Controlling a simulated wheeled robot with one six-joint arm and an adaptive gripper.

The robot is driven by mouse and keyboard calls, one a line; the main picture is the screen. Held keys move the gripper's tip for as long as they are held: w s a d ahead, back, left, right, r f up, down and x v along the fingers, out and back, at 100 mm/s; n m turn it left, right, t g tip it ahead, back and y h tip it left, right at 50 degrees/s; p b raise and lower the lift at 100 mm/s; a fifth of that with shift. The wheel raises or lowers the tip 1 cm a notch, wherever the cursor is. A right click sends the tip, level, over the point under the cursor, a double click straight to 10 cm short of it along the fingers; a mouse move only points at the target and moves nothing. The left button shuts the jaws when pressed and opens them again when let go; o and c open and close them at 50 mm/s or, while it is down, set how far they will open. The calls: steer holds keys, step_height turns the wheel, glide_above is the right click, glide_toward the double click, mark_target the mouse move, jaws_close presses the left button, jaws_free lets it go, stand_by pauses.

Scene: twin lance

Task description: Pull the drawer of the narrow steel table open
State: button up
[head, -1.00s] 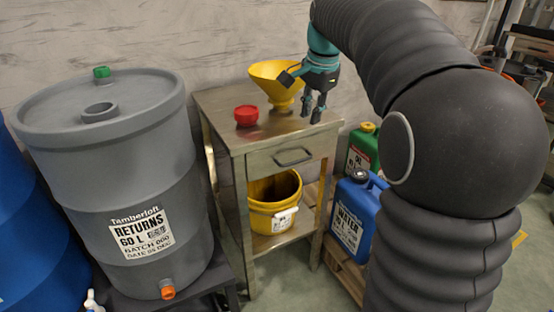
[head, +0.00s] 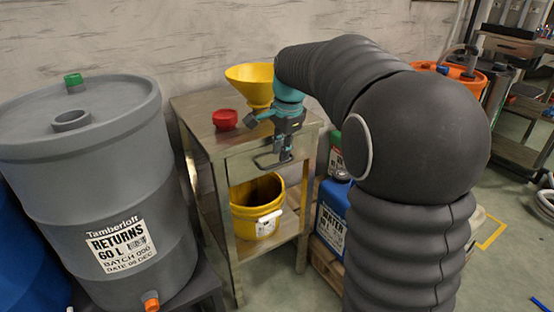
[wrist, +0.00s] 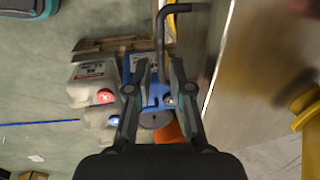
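The narrow steel table (head: 190,104) stands against the wall. Its drawer front (head: 238,166) looks flush with the frame. The drawer's dark bar handle (head: 268,166) sticks out from the front and is partly hidden by my gripper (head: 284,154), which points down at it. In the wrist view the handle (wrist: 161,35) runs down from the top towards the gap between the fingertips of my gripper (wrist: 160,68). The fingers are apart, one on each side of the bar's line, with visible gaps. The far end of the handle is hidden.
A yellow funnel (head: 252,82) and a red cap (head: 225,119) stand on the tabletop. A yellow bucket (head: 256,215) sits on the lower shelf. The grey returns drum (head: 85,170) is close on the left. A blue water canister (head: 331,212) stands on the right.

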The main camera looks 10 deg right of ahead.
mark_target(279, 163)
steer(key=shift+w+a+f, duration=0.1)
steer(key=shift+w+f, duration=0.05)
steer(key=shift+f, duration=0.6)
steer(key=shift+w+f, duration=0.1)
steer(key=shift+f, duration=0.65)
